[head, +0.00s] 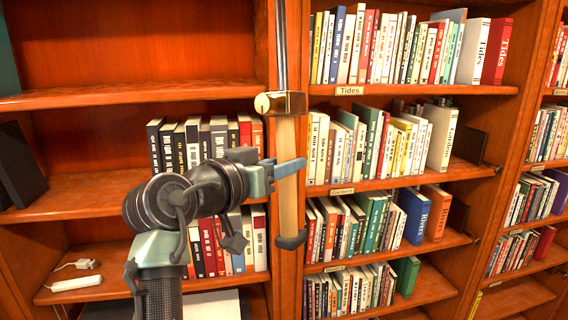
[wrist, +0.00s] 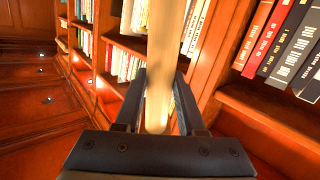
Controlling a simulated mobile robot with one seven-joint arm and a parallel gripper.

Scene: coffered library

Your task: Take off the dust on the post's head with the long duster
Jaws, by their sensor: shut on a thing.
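The long duster stands upright in the head view. My gripper (head: 289,169) is shut on the wooden handle below the collar. In the wrist view the handle (wrist: 167,45) rises between the two dark fingers of my gripper (wrist: 160,105). I cannot make out the post's head or any dust on it in either view.
A tall wooden bookcase fills the head view, with rows of books (head: 385,50) on its right shelves. The left shelves hold dark books (head: 190,142), and a small white object (head: 76,283) lies low on the left. The upright divider (head: 291,275) stands behind the duster.

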